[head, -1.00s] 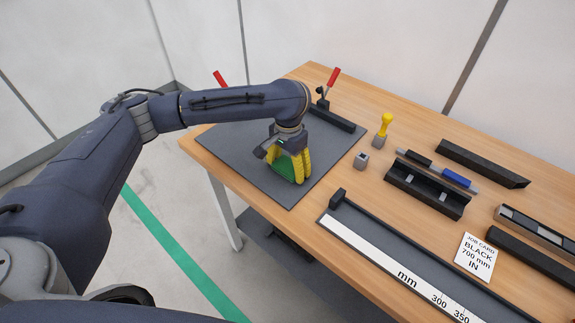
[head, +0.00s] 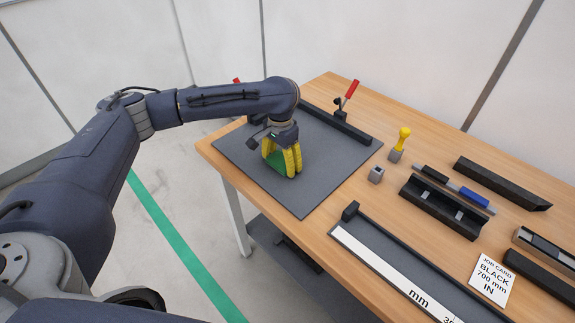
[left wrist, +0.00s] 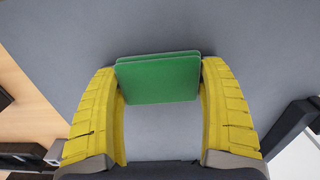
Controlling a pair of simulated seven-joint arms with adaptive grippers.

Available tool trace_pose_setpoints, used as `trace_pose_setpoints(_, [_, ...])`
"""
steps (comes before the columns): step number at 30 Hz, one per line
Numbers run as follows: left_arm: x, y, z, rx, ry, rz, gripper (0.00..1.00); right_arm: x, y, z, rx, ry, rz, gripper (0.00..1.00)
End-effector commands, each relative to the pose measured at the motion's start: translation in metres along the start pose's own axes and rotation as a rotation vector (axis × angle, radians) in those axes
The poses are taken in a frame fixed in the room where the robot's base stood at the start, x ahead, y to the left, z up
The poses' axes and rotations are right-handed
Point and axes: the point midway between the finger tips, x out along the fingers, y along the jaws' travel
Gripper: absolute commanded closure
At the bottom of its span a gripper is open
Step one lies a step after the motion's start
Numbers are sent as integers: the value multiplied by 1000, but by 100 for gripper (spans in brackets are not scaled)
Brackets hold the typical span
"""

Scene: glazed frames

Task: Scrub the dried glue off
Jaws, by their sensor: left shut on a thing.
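My left gripper (head: 282,160) has yellow ribbed fingers and is shut on a green pad (head: 277,162). The pad also shows in the left wrist view (left wrist: 158,78), flat-faced and held between both fingers. The gripper points down over the dark grey mat (head: 310,188) at the table's left end. The pad is at or very near the mat's surface; I cannot tell if it touches. No dried glue can be made out on the visible mat, and the area under the pad is hidden. My right gripper is not in view.
A black clamp bar with a red-handled clamp (head: 350,92) runs along the mat's back edge. To the right are a small grey block (head: 376,174), a yellow-handled tool (head: 403,138), a black pen holder (head: 440,205), a ruler bar (head: 385,262) and a job card (head: 492,280).

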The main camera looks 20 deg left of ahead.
Motion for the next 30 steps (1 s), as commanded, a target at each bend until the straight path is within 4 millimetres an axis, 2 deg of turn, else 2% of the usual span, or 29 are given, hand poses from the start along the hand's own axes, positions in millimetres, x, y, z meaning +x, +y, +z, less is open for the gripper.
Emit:
trace_pose_setpoints(5, [-2,-15,0,-1,0,-1,50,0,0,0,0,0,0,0])
trace_pose_setpoints(9, [-25,-13,-2,3,4,-2,50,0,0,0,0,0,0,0])
trace_pose_setpoints(27, [-77,-7,-7,15,2,-1,50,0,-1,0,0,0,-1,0])
trace_pose_setpoints(30, [-81,-6,-7,16,1,-1,50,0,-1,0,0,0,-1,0])
